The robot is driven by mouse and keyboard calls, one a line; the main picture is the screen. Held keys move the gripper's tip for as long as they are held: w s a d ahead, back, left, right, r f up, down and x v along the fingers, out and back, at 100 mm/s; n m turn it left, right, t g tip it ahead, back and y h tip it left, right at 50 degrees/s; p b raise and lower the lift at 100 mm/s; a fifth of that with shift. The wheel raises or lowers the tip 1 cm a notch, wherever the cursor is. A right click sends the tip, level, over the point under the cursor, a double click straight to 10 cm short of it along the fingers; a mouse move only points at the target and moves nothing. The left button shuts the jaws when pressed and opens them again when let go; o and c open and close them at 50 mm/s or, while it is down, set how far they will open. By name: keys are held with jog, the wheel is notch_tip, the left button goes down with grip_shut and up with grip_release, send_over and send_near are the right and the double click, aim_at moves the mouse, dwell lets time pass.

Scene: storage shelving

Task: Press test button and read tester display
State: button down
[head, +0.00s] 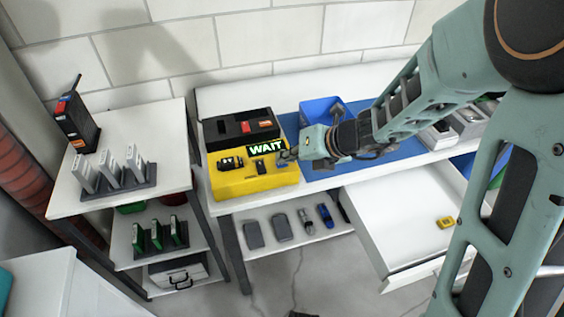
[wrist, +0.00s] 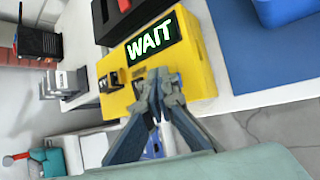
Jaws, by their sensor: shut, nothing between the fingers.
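The yellow tester (head: 262,185) stands on the white bench in the head view, near its left end. Its display (head: 266,147) is lit and reads WAIT in green-white letters. The tester (wrist: 199,75) and its display (wrist: 152,38) also show in the wrist view. My gripper (head: 284,156) is shut and empty, with its tips at the tester's front right, by the display. In the wrist view my gripper (wrist: 157,80) has its tips together over the yellow face below the display. The tips hide the test button, so I cannot tell whether they touch it.
A black case (head: 241,128) with a red part sits behind the tester. A blue bin (head: 321,110) and blue mat (head: 379,157) lie to the right. A side table (head: 163,120) at left holds upright modules. An open drawer (head: 396,235) holds a small yellow item.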

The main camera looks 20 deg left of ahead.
aim_at(285, 165)
jog(key=shift+r, duration=0.1)
jog(key=shift+r+p, duration=0.7)
jog(key=shift+p, duration=0.1)
notch_tip(285, 165, up, 5)
jog(key=p, duration=0.5)
jog(key=shift+r, duration=0.1)
dwell(0.4)
